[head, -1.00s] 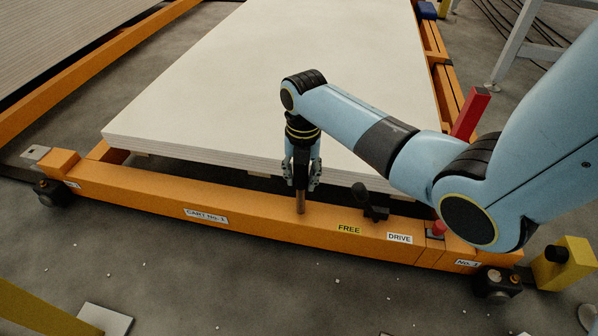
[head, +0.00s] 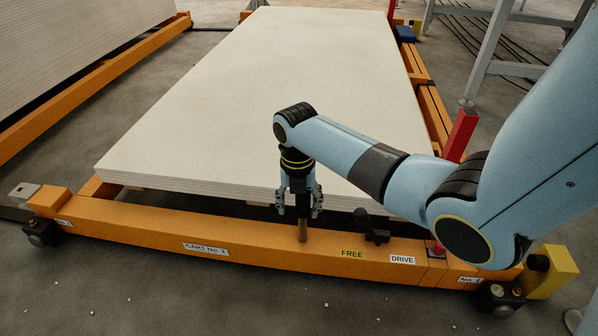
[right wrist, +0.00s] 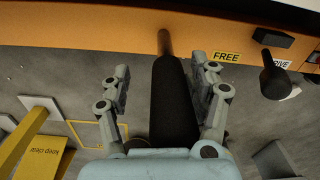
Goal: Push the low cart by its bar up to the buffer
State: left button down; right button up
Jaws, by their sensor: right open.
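The low orange cart (head: 150,232), labelled CART No. 1, carries a stack of pale boards. Its push bar (head: 303,231) rises from the front beam; in the right wrist view the bar (right wrist: 170,100) has a dark grip and a brown foot. My right gripper (head: 300,208) is open, with one finger on each side of the bar. In the right wrist view the open fingers (right wrist: 160,68) stand apart from the grip. The yellow buffer (head: 556,272) with its black pad is at the cart's front right corner, very close; I cannot tell whether they touch. My left gripper is out of view.
A black lever (head: 370,226) sits on the beam beside the FREE and DRIVE labels. A red post (head: 460,135) stands on the right side. Another board stack (head: 80,50) is at the left. Grey floor (head: 200,300) in front holds only small scraps.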

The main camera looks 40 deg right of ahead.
jog(key=shift+w+a+r, duration=0.3)
jog(key=shift+w+a, duration=0.5)
jog(key=shift+w, duration=0.15)
jog(key=shift+s+d+f, duration=0.1)
jog(key=shift+s, duration=0.05)
notch_tip(320, 180, up, 12)
dwell(0.5)
